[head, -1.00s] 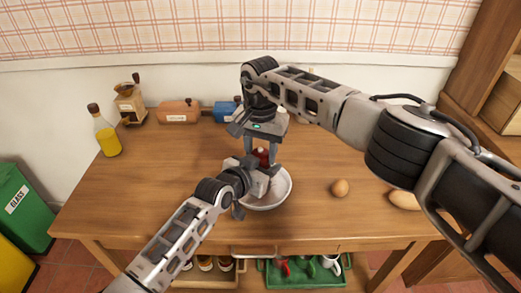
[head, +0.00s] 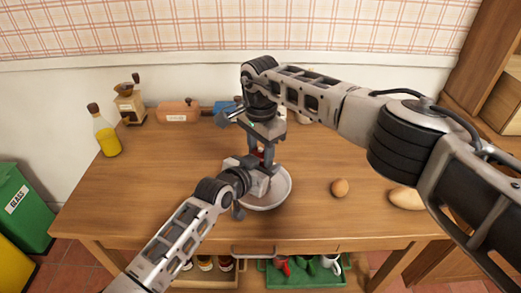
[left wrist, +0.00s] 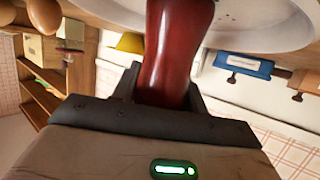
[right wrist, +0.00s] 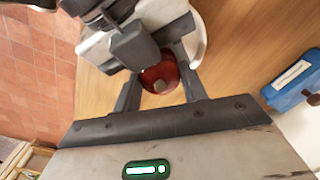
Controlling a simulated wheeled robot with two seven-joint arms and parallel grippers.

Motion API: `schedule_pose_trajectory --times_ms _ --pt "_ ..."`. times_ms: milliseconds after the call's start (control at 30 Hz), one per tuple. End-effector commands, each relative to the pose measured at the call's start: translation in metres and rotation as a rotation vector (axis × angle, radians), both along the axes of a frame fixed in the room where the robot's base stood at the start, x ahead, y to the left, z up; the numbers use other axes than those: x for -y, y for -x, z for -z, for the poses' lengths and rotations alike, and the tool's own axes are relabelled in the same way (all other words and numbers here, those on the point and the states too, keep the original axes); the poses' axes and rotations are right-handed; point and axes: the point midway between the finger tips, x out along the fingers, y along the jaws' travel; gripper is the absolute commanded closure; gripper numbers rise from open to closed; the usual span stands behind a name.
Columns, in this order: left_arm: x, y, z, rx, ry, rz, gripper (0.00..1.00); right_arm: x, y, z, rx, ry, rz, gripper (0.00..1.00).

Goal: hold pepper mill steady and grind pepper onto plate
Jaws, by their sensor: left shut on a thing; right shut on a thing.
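The dark red pepper mill (left wrist: 178,50) stands over the white plate (head: 283,191), mostly hidden by my grippers in the head view. My left gripper (head: 258,172) is shut around the mill's body from the lower left. My right gripper (head: 262,150) comes from above and is shut on the mill's rounded red top (right wrist: 160,76), which has a pale knob. The plate's rim also shows in the right wrist view (right wrist: 198,42). In the left wrist view, small dark specks show on the plate (left wrist: 240,18). The mill's lower end is hidden.
An egg (head: 340,187) and a bread-like loaf (head: 405,198) lie at right. The table's left half is clear.

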Motion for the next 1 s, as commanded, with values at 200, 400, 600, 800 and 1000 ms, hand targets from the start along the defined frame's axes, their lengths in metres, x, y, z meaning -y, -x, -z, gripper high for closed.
schedule_pose_trajectory --times_ms 200,400,600,800,1000 --pt "-0.0003 0.0 0.0005 -0.001 -0.001 -0.001 0.83 -0.0004 0.0 -0.0005 -0.001 -0.001 0.112 0.8" --pt "-0.0004 0.0 0.0007 -0.001 -0.001 -0.001 0.83 -0.0004 0.0001 -0.0005 -0.001 -0.001 0.166 0.8" --pt "-0.0004 0.0001 0.0008 -0.002 -0.001 0.0 0.83 -0.0004 0.0001 -0.0006 0.0 -0.001 0.182 0.8" --pt "-0.0004 0.0001 0.0008 -0.002 -0.001 0.0 0.83 -0.0005 0.0 -0.0006 0.0 -0.001 0.181 0.8" --pt "-0.0004 0.0001 0.0009 -0.002 -0.001 0.0 0.83 -0.0005 0.0002 -0.0005 0.0 -0.001 0.18 0.35"
